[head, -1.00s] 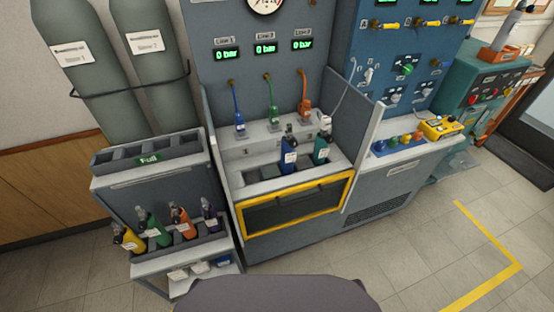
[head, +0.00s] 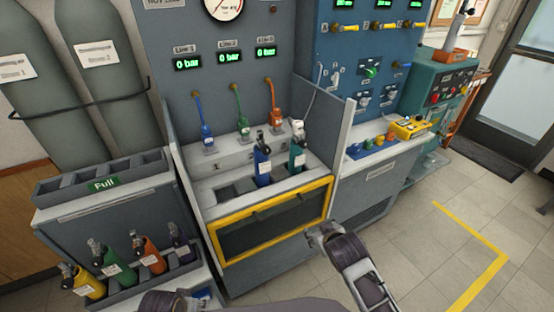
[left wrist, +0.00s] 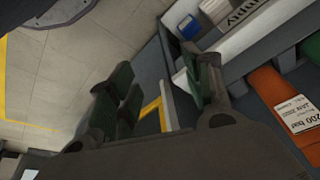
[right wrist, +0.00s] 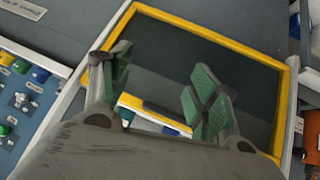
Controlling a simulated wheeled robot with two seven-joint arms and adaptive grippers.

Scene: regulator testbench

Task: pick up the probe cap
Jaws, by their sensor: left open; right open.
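I cannot make out for certain which part is the probe cap. A row of small coloured caps (head: 372,143) sits on the ledge of the blue panel, beside a yellow handheld device (head: 410,127); some of these caps also show at the left of the right wrist view (right wrist: 38,76). A white fitting (head: 298,127) hangs on a pale hose above the test bay. My right gripper (head: 322,234) is low in front of the yellow-framed door; its fingers are open and empty in the right wrist view (right wrist: 158,88). My left gripper (left wrist: 163,95) is open and empty, low near the bottle rack.
The yellow-framed door (head: 272,221) closes the bay front, with a blue bottle (head: 262,168) and a teal bottle (head: 297,158) standing above it. A rack (head: 130,292) holds several coloured bottles at the lower left. Grey side walls flank the bay. The floor at right is clear.

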